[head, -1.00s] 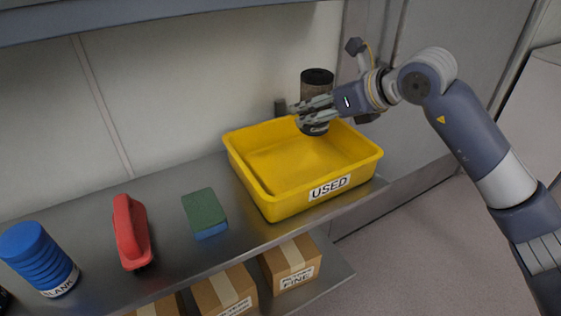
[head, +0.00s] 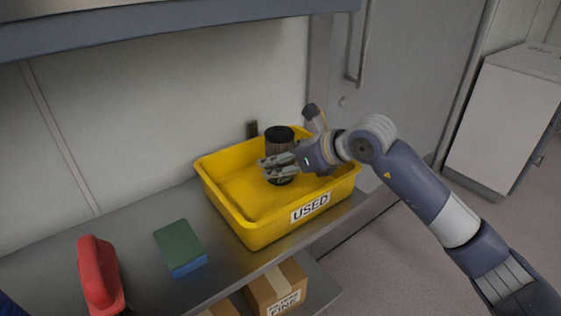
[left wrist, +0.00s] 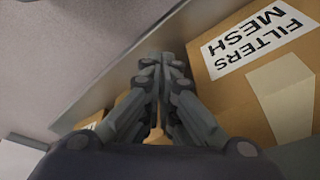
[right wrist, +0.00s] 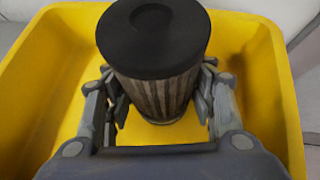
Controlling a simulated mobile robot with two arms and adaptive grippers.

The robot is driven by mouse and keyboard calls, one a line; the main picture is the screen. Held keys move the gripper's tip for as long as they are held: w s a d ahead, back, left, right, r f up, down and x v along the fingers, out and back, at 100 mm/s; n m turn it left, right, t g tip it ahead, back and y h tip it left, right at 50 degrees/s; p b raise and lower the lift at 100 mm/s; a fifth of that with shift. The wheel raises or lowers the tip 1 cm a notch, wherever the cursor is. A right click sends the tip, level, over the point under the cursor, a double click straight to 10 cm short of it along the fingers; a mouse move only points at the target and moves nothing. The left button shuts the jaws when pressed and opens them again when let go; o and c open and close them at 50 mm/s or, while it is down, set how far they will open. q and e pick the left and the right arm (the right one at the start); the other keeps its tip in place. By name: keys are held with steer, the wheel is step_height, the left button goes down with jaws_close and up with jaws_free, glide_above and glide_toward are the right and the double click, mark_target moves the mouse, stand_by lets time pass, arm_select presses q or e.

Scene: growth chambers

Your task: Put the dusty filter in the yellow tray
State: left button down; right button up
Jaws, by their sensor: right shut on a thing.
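The dusty filter (head: 281,146) is a dark cylinder with a black cap and brownish pleats. My right gripper (head: 268,167) is shut around its body and holds it upright inside the yellow tray (head: 232,217), near the back right. In the right wrist view the filter (right wrist: 158,92) stands between the fingers (right wrist: 160,108), with tray walls (right wrist: 38,70) around it. Its base is low in the tray; I cannot tell whether it touches the floor. The tray is labelled USED. My left gripper (left wrist: 160,75) is shut and empty, below the shelf near a box.
A green and blue sponge (head: 180,246) and a red-handled item (head: 99,275) stand on the metal shelf (head: 140,222) left of the tray. Cardboard boxes (head: 275,288) sit on the lower shelf; one (left wrist: 235,90) is labelled FILTERS MESH. An upper shelf edge (head: 180,25) runs overhead.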

arm_select(q)
steer(key=shift+r, duration=0.1)
arm_select(e)
steer(key=o, duration=1.2)
steer(key=shift+c, duration=0.2)
arm_select(q)
steer(key=x, duration=0.2)
steer(key=shift+s+f+p, duration=0.2)
steer(key=shift+f+p, duration=0.2)
steer(key=shift+f, duration=0.1)
steer(key=shift+d+f, duration=0.1)
steer(key=shift+w, duration=0.2)
arm_select(e)
steer(key=v, duration=1.2)
steer(key=shift+r, duration=0.1)
